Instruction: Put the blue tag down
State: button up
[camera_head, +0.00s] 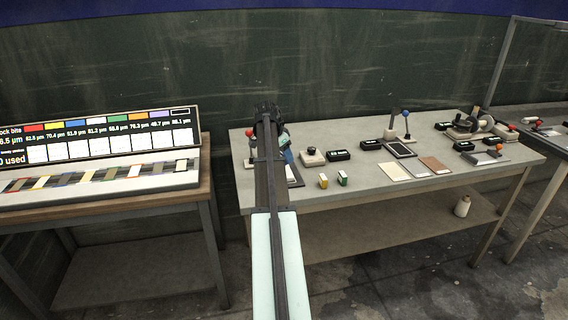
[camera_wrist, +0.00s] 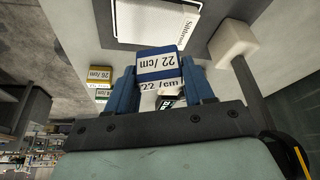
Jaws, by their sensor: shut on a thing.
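The blue tag (camera_wrist: 157,66), marked "22 /cm" on white faces, sits between the blue fingers of my gripper (camera_wrist: 161,88) in the wrist view. The gripper is shut on it. The tag is over or close to the grey tabletop, beside a white plate (camera_wrist: 155,18) in a dark frame; I cannot tell whether it touches the surface. In the head view my arm hides most of this spot, and only a small blue patch shows beside it, which I cannot tell as tag or finger.
A yellow tag (camera_head: 323,181) and a green tag (camera_head: 342,178) stand near the front edge of the table (camera_head: 400,187). A white block (camera_wrist: 232,42) with a dark rod is close right of my gripper in the wrist view. Black boxes and cards lie farther right.

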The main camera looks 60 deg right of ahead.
jog(key=shift+f, duration=1.85)
jog(key=shift+f, duration=0.15)
jog(key=o, duration=1)
jog(key=v, duration=1.2)
